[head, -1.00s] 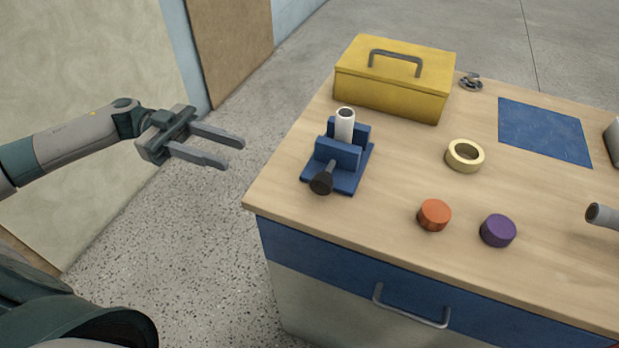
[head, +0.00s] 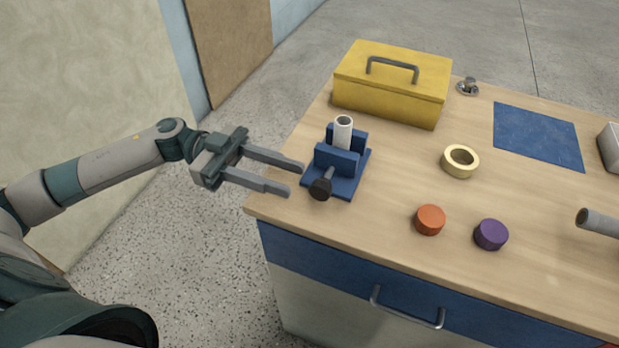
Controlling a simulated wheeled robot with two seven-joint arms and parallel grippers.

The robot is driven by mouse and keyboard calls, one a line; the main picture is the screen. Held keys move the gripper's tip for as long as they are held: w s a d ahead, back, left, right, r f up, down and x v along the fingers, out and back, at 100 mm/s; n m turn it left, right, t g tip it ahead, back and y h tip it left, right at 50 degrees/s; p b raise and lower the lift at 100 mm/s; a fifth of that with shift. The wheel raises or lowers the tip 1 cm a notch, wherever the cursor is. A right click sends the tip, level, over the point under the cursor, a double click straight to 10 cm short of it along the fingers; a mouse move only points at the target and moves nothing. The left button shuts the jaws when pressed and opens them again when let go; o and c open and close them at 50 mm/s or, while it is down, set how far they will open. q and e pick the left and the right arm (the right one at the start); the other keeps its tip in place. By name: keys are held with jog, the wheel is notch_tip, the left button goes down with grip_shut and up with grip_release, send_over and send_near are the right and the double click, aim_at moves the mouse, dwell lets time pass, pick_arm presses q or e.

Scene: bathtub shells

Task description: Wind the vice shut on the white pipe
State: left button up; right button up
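The blue vice (head: 338,162) stands near the left edge of the workbench. The white pipe (head: 343,133) stands upright between its two jaws. Whether both jaws touch the pipe I cannot tell. A black knob (head: 320,189) on a short grey screw sticks out from the vice's near side. My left gripper (head: 297,179) is open and empty, its two fingers pointing right. Its tips are just left of the vice and knob in the picture, apart from the knob. My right gripper is not in view.
A yellow toolbox (head: 392,84) stands behind the vice. A tape roll (head: 460,161), an orange puck (head: 430,219) and a purple puck (head: 491,235) lie to the right. A blue mat (head: 538,136) lies at the back right; a grey tube (head: 598,221) shows at the right edge.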

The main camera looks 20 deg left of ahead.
aim_at(310, 199)
pick_arm(q)
jog(key=shift+s+d+p, duration=0.1)
jog(key=shift+d+p, duration=0.35)
jog(key=shift+d, duration=2.35)
jog(key=shift+f, duration=0.1)
jog(key=c, duration=0.9)
